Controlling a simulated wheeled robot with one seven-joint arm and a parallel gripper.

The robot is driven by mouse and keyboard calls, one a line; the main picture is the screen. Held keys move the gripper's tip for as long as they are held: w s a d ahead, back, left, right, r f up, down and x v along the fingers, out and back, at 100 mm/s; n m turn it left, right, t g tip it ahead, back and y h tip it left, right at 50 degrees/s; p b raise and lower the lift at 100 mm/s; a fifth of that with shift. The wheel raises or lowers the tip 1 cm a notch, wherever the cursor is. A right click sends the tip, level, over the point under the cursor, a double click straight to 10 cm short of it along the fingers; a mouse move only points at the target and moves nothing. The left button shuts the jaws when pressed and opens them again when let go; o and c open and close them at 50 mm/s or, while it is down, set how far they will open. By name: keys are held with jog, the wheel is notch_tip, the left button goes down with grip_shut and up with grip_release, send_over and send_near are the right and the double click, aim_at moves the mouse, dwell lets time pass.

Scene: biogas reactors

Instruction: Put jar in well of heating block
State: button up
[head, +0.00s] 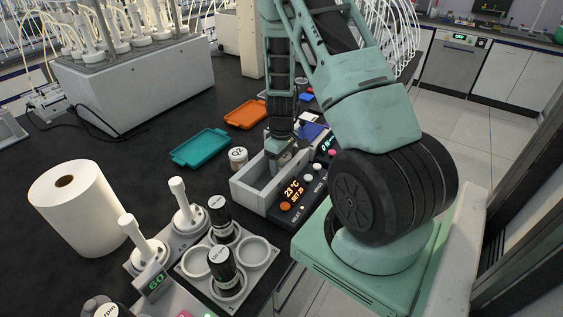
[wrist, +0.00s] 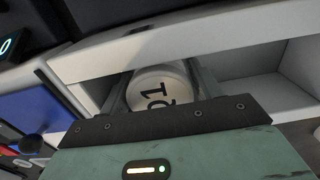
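The heating block (head: 243,187) is a light grey box with a long open well and a dark control panel reading 23 °C. My gripper (head: 284,156) reaches down at the far right end of its well. In the wrist view, a jar (wrist: 158,88) with a white lid marked "Q1" or similar sits between the two fingers of my gripper (wrist: 163,90). Both fingers appear to press on its sides. Its bottom is hidden, so I cannot tell whether it touches the well floor. A second jar (head: 238,157), marked "Q2" or similar, stands on the bench left of the block.
A teal tray (head: 201,148) and an orange tray (head: 246,114) lie behind left. A holder (head: 192,262) with black-capped bottles stands in front. A paper roll (head: 72,207) stands at left. Bench between roll and trays is clear.

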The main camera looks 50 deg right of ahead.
notch_tip(320, 180, up, 12)
jog(key=shift+r+b, duration=0.2)
jog(key=shift+b, duration=0.6)
jog(key=s+a+r+n+y, duration=0.1)
jog(key=a+r+n, duration=0.15)
jog(key=a, duration=1.15)
jog(key=a+r+n, duration=0.1)
jog(key=a+r, duration=0.3)
jog(key=a, duration=1)
jog(key=s+a+r+n, duration=0.3)
jog(key=s+a, duration=0.9)
jog(key=s, duration=0.4)
jog(key=shift+a, duration=0.35)
